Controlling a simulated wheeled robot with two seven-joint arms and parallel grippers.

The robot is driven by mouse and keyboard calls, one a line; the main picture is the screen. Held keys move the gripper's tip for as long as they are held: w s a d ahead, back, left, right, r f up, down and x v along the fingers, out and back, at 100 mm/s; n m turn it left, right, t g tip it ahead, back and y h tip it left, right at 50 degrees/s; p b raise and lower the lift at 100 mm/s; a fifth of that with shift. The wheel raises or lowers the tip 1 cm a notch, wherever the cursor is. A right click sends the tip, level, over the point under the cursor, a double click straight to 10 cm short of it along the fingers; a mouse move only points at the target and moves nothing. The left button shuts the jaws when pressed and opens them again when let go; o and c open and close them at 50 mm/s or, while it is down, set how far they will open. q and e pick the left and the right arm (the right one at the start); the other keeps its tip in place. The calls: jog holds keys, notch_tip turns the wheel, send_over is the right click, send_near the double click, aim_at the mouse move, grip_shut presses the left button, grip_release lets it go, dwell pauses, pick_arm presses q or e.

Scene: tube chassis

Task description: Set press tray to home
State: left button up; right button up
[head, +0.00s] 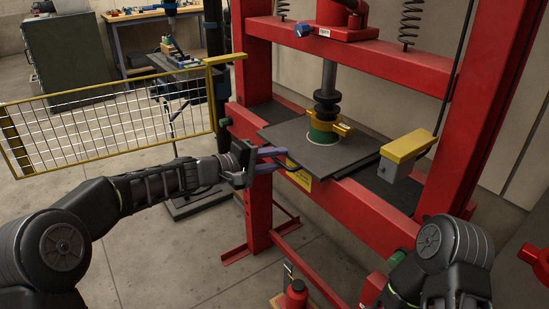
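The press tray (283,134) is a flat dark grey plate on the red press bed. It juts out over the bed's front edge towards me. A green round part (322,133) with a yellow collar (341,129) stands on it, under the dark press ram (327,100). My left gripper (284,159) is at the tray's front left edge, its two purple-grey fingers apart. A small dark handle-like part (292,164) is close to the fingertips; I cannot tell whether they touch it. My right arm shows at the lower right, but its gripper is out of view.
The red press frame (256,70) rises on both sides of the tray. A yellow-topped grey box (405,150) hangs at the right. A yellow mesh guard (110,125) stands at the left.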

pick_arm(q)
jog(key=shift+o, duration=1)
jog(key=shift+d+f, duration=0.15)
jog(key=shift+f, duration=0.1)
jog(key=shift+r, duration=0.2)
jog(key=shift+a+r, duration=0.15)
jog(key=shift+a, duration=0.1)
jog(key=v, duration=0.7)
jog(key=shift+s, duration=0.2)
